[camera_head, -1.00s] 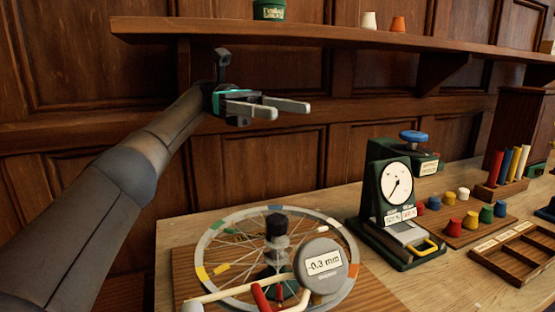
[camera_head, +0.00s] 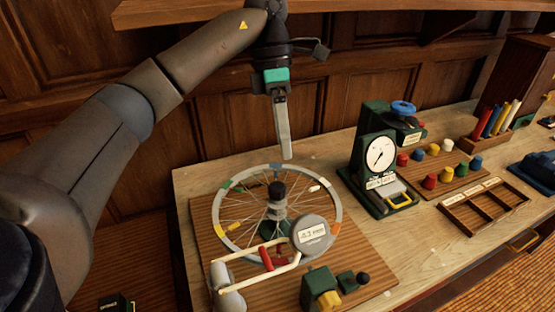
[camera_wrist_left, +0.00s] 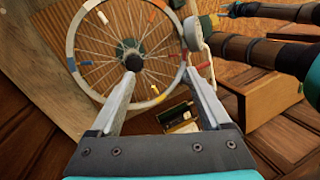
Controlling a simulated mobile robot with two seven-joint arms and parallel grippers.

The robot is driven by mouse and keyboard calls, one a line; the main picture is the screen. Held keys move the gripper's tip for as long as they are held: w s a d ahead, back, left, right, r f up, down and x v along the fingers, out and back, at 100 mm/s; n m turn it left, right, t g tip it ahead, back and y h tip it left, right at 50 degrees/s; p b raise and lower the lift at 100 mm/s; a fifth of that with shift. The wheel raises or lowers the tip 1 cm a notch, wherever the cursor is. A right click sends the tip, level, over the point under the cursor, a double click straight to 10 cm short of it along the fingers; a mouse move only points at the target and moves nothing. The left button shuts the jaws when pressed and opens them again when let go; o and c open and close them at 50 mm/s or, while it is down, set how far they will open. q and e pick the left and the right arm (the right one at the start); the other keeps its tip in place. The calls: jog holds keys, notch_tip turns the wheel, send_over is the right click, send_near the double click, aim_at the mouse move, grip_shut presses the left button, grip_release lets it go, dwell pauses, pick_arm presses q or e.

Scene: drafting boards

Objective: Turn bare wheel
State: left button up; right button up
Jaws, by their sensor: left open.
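The bare wheel (camera_head: 222,236) lies flat on a wooden board, its pale rim marked with coloured bands and its dark hub (camera_head: 276,190) standing in the middle. My left gripper (camera_head: 286,157) points down above the far side of the wheel, with a gap to the rim. It is open and empty. In the left wrist view the wheel (camera_wrist_left: 76,32) shows beyond the spread fingers (camera_wrist_left: 160,74), with the dark hub just past the left fingertip. In the head view the two fingers nearly line up.
A round gauge (camera_head: 313,235) with a digital display and a red-and-cream frame (camera_head: 268,258) overlap the near rim. Right of the wheel stand a green dial instrument (camera_head: 372,160), coloured knobs (camera_head: 431,181) and a divided wooden tray (camera_head: 484,207). A shelf (camera_head: 190,14) runs above.

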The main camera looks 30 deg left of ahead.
aim_at(278, 186)
pick_arm(q)
jog(key=f+y+p, duration=0.1)
jog(key=f, duration=0.3)
jog(key=a+f+n+t+y+p, duration=0.1)
jog(key=f, duration=0.3)
jog(key=f+n+p, duration=0.1)
jog(key=f, duration=0.4)
jog(key=shift+w+a+t+y, duration=0.35)
jog(key=shift+w+t+y, duration=0.05)
pick_arm(e)
jog(key=r, duration=0.1)
jog(key=s+r, duration=0.1)
jog(key=r, duration=0.1)
jog(key=a+r, duration=0.1)
jog(key=shift+s+r, duration=0.2)
jog(key=shift+s, duration=0.05)
pick_arm(q)
grip_shut()
